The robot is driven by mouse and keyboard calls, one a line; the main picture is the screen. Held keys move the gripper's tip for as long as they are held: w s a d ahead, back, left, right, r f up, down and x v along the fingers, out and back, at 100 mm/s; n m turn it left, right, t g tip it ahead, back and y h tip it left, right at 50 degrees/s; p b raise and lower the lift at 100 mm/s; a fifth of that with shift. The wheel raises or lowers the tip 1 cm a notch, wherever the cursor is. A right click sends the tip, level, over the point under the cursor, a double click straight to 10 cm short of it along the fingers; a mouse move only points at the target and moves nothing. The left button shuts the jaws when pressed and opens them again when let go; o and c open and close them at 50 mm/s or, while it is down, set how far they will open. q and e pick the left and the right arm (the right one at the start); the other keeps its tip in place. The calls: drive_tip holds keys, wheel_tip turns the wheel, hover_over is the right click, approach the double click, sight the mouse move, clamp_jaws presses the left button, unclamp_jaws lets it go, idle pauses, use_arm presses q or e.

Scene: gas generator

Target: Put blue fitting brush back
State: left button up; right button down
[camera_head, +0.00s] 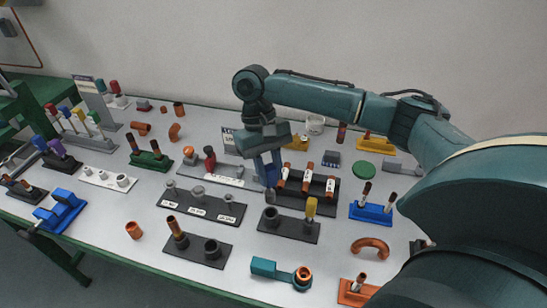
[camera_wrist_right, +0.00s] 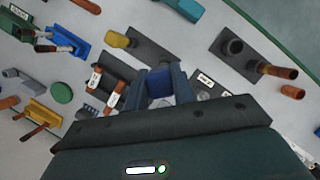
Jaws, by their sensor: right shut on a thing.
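My right gripper (camera_head: 264,168) is shut on the blue fitting brush, whose blue handle (camera_wrist_right: 159,86) shows between the two fingers in the wrist view. In the head view the brush's grey lower end (camera_head: 270,194) points down below the fingers. It hangs over the left part of a dark holder (camera_head: 288,230), close to that holder's open socket (camera_head: 271,214). I cannot tell whether the tip is inside the socket or just above it. A yellow-handled brush (camera_head: 311,207) stands in the holder's right side. My left gripper is not in view.
A black rack with copper tubes (camera_head: 306,187) stands just behind the holder. A grey three-post stand (camera_head: 198,206) is to its left, and a blue block with two brushes (camera_head: 371,211) to its right. A teal tool (camera_head: 265,267) lies in front. Bare table separates the stands.

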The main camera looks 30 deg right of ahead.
sight(270, 198)
drive_tip(key=shift+d, duration=0.15)
idle(0.3)
drive_tip(key=shift+f, duration=0.15)
drive_tip(key=shift+f, duration=2.15)
drive_tip(key=shift+f, duration=0.35)
drive_tip(key=shift+f+b, duration=0.65)
drive_tip(key=shift+f, duration=1.6)
drive_tip(key=shift+f, duration=0.15)
